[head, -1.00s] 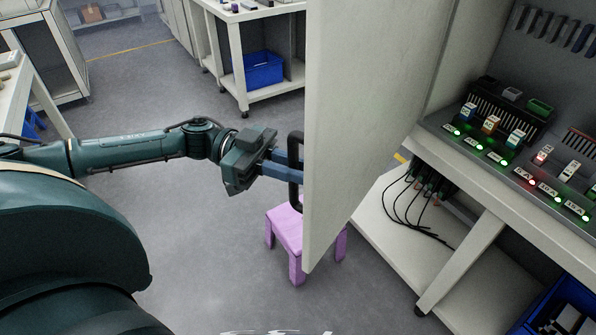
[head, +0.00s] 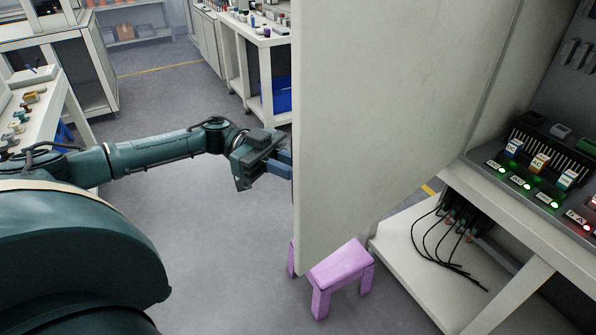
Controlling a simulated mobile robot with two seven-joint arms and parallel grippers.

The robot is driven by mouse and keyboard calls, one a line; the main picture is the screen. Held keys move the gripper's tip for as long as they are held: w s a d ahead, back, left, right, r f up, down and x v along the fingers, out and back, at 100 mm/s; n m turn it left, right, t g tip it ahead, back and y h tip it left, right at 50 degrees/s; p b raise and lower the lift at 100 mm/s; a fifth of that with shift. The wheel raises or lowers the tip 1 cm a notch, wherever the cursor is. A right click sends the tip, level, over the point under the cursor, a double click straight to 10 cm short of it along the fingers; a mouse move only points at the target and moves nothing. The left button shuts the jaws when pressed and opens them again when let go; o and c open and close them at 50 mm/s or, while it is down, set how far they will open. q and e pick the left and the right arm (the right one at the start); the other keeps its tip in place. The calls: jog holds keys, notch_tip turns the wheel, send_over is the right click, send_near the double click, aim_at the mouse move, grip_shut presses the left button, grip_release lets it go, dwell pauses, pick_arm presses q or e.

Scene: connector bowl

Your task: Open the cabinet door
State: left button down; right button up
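The cabinet door (head: 385,120) is a large pale grey panel standing swung out from the cabinet, its broad face toward me in the head view. The cabinet's interior shows to its right, with a sloped panel of lit connectors (head: 535,192). My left gripper (head: 287,164) reaches in from the left to the door's free edge. Its blue fingers pass behind that edge, so their tips and the black handle are hidden. I cannot tell whether they are closed on the handle. My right gripper is not in view.
A pink stool (head: 340,266) stands on the floor beneath the door, partly hidden by it. Black cables (head: 440,250) hang onto the white lower shelf (head: 405,262) at right. Workbenches stand at the back and left. The floor left of the door is clear.

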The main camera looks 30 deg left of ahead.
pick_arm(q)
jog(key=shift+w, duration=0.1)
dwell(0.3)
jog(key=c, duration=1.5)
grip_release()
jog(key=shift+o, duration=0.2)
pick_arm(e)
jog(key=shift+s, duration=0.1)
pick_arm(q)
jog(key=shift+a, duration=0.1)
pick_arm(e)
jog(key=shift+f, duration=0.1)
pick_arm(q)
jog(key=a+b, duration=0.2)
jog(key=a, duration=1.1)
jog(key=shift+b, duration=0.35)
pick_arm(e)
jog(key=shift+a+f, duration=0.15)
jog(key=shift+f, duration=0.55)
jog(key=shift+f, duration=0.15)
